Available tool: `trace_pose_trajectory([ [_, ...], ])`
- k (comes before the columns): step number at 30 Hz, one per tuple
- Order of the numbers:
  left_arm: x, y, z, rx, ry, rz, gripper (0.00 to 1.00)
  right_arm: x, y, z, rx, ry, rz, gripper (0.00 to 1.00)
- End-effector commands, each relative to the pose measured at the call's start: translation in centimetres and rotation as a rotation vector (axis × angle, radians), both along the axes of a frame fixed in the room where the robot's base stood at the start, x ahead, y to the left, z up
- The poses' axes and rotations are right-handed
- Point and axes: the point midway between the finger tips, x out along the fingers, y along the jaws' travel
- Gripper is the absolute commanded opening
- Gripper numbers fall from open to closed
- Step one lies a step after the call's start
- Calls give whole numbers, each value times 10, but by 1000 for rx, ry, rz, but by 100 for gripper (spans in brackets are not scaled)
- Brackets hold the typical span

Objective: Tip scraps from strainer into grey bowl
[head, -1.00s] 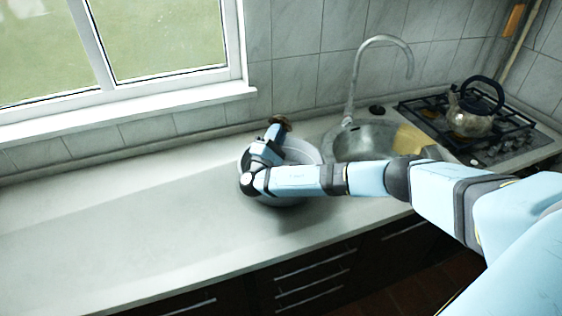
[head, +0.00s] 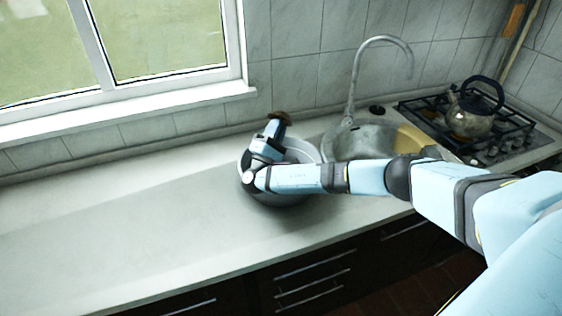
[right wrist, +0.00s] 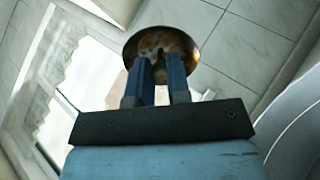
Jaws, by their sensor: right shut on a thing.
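The strainer (head: 281,117) is a small round brown thing at the tip of my right gripper (head: 273,130). In the right wrist view the strainer (right wrist: 160,42) shows as a dark-rimmed disc with mottled brown and orange on its face. The two blue fingers of the right gripper (right wrist: 158,75) are shut on its near edge. The grey bowl (head: 310,152) stands on the counter below my right wrist, which covers part of it. The strainer is held beyond the bowl's far rim, towards the wall. I cannot make out separate scraps. My left gripper is not in view.
A sink (head: 365,140) with a tall tap (head: 352,90) lies right of the bowl, with a yellowish patch (head: 412,140) at its right. A kettle (head: 472,115) stands on the gas hob (head: 425,115). The counter (head: 120,220) left of the bowl is clear. A window is behind.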

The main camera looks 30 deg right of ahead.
Motion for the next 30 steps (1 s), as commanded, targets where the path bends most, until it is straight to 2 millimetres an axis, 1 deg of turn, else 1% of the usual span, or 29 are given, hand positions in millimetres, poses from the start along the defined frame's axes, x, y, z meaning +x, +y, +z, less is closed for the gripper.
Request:
trace_pose_trajectory([
  [26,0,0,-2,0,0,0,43,-1,1,15,-84,-45,0,0],
  [30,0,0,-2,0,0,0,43,-1,1,15,-83,-44,0,0],
])
